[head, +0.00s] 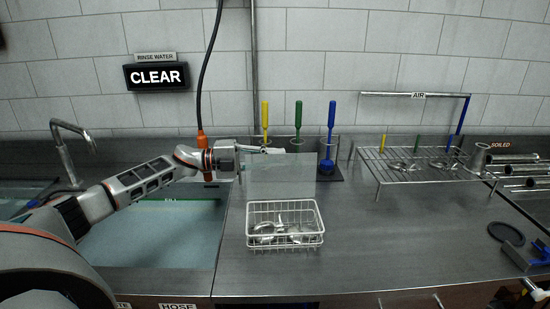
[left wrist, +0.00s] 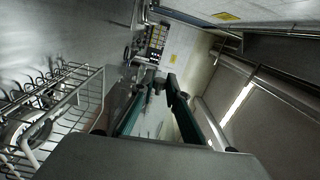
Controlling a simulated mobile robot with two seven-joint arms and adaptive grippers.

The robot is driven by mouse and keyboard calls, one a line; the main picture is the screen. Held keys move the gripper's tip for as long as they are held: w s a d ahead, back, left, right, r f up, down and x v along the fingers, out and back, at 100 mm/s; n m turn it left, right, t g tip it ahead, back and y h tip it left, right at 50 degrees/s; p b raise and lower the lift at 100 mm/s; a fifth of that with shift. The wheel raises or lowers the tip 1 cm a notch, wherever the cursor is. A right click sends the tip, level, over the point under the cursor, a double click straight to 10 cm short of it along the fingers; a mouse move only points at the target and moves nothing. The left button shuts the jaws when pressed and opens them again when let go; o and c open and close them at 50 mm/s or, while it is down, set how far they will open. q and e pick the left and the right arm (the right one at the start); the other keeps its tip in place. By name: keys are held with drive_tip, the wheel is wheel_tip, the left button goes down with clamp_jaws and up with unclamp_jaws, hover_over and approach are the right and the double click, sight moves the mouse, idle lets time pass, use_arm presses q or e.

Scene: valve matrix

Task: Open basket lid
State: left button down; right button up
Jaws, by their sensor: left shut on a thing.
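The wire basket (head: 285,240) stands on the steel counter with several shiny metal parts inside. Its lid (head: 285,180) is a translucent pane, raised upright at the basket's back, so the basket's top is open. My left gripper (head: 264,151) is at the lid's upper left edge and is shut on it. In the left wrist view the basket (left wrist: 62,100) shows at the left, beside the gripper fingers (left wrist: 158,105); the contact with the lid is hard to make out there. What looks like part of my right arm shows at the head view's lower right corner; its jaws are unclear.
Yellow, green and blue-handled brushes (head: 298,120) stand in holders behind the lid. A wire rack (head: 410,165) is at the right. A sink basin (head: 150,235) lies left of the basket.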

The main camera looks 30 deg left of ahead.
use_arm(q)
drive_tip(key=shift+f, duration=0.6)
drive_tip(key=c, duration=2)
unclamp_jaws()
drive_tip(key=shift+o, duration=0.2)
drive_tip(key=shift+w+r, duration=0.1)
drive_tip(key=shift+r, duration=0.1)
drive_tip(key=shift+r, duration=0.1)
drive_tip(key=v, duration=1.2)
